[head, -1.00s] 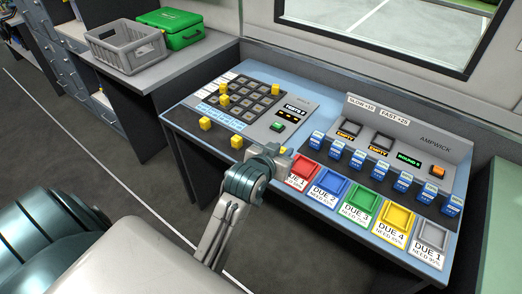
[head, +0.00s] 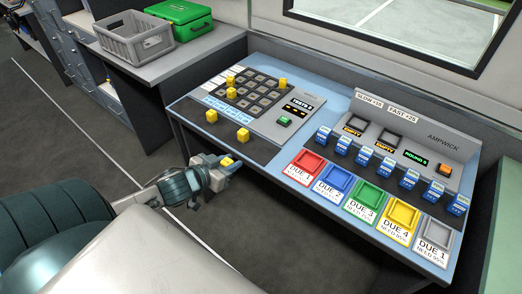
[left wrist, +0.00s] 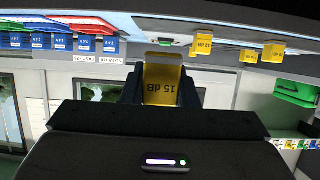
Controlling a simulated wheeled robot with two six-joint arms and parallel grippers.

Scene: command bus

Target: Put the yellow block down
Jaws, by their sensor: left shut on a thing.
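My left gripper (head: 228,163) is shut on a yellow block (left wrist: 163,84) marked "15 dB". In the head view the held block (head: 227,161) shows at the desk's front edge; its height over or beside the edge is hard to tell. Other yellow blocks stand on the desk's left part: one near the left edge (head: 212,116), one near the front edge (head: 243,135), and several on the dark grid panel (head: 258,96). My right gripper does not show.
The blue desk (head: 272,160) carries red, blue, green, yellow and grey trays (head: 402,213) at the front right, with several blue-white blocks (head: 408,178) behind. A green button (head: 284,121) sits beside the grid. A grey crate (head: 135,38) and green case (head: 180,20) stand on the side counter.

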